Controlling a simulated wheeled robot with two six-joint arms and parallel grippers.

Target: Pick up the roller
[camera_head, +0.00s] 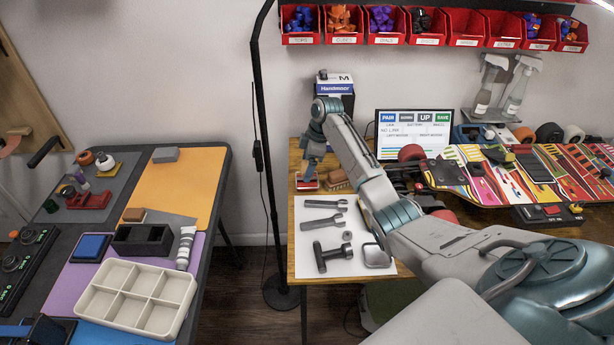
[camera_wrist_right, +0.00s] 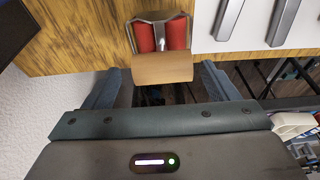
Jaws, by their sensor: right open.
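The roller (camera_head: 307,185) lies at the left edge of the wooden bench, small and partly hidden by my gripper in the head view. In the right wrist view it shows a wooden handle or block (camera_wrist_right: 162,68) nearest the camera, with red roller parts (camera_wrist_right: 160,35) in a metal frame behind it. My right gripper (camera_head: 309,174) points down over the roller. In the wrist view its open fingers (camera_wrist_right: 160,88) stand on either side of the wooden part, with visible gaps. My left gripper is out of view.
A screen (camera_head: 414,132) and skateboard decks (camera_head: 480,178) are further right. The left table (camera_head: 195,180) holds trays and tools.

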